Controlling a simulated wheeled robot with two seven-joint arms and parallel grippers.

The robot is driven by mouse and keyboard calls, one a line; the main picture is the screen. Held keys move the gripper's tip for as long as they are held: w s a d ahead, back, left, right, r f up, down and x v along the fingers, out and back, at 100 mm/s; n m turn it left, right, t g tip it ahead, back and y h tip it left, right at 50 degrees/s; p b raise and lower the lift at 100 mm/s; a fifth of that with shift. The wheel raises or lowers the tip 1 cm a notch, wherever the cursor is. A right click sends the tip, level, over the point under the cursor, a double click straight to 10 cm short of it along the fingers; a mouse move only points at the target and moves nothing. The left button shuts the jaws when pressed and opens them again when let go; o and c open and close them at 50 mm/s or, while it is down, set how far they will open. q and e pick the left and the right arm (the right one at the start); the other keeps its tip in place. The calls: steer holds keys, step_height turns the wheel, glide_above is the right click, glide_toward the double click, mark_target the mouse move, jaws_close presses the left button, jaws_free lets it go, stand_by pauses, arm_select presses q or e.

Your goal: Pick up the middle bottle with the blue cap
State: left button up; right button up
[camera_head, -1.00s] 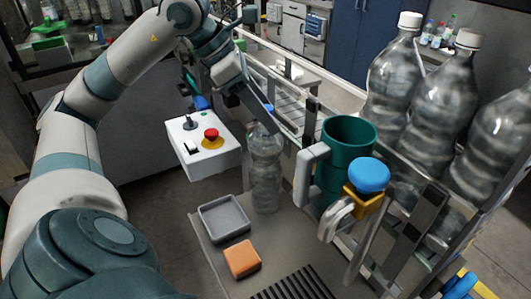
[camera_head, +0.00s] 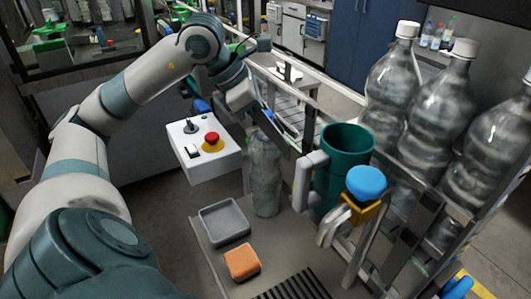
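A clear plastic bottle (camera_head: 264,178) stands upright on the grey work surface, left of the green cylinder. Its top is covered by my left gripper (camera_head: 278,132), and only a bit of blue shows there. My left arm reaches in from the left, with the gripper at the bottle's top. I cannot tell whether the fingers are open or closed around the cap. My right gripper is not in view.
A green cylinder (camera_head: 343,158) and a blue knob (camera_head: 366,182) stand close right of the bottle. A control box with a red button (camera_head: 212,139) is to its left. A grey tray (camera_head: 224,222) and orange block (camera_head: 242,262) lie in front. Large white-capped bottles (camera_head: 437,105) stand at right.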

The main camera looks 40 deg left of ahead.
arm_select(q)
jaws_close()
stand_by(1.2)
